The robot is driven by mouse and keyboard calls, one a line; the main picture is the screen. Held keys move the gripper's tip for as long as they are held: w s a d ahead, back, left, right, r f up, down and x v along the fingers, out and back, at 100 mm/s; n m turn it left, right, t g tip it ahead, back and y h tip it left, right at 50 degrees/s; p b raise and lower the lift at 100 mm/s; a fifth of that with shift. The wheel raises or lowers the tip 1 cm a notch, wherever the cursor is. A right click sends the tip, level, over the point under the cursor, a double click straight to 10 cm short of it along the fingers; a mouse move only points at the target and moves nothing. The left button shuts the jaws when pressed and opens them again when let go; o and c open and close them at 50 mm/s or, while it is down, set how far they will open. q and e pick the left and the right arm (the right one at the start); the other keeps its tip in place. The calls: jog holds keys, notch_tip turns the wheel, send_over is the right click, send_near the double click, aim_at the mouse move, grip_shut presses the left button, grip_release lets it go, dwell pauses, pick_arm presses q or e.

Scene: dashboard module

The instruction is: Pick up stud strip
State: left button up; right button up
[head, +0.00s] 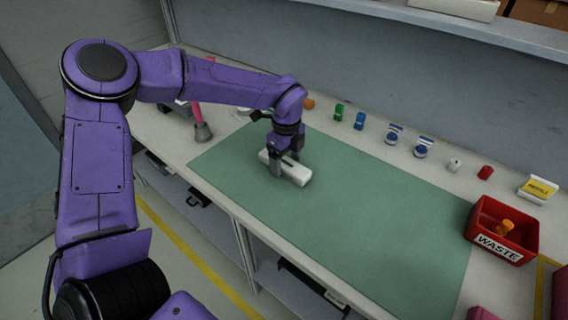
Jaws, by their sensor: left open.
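A white, elongated block (294,175), which may be the stud strip, lies on the green mat (350,205) near its left part. My left gripper (284,176) reaches down over the block from above, its fingers at the block's left half. The gripper is open, with one finger in front of the block; the other finger is largely hidden. Whether the fingers touch the block cannot be told. My right gripper is not in view.
A red waste bin (484,232) with an orange item in it stands at the right. Several small coloured pieces, among them a green one (339,111) and a blue one (360,121), line the back of the bench. The mat's middle and right are clear.

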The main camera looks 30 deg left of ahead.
pick_arm(q)
jog(key=c, duration=1.2)
jog(key=shift+w+r, duration=0.1)
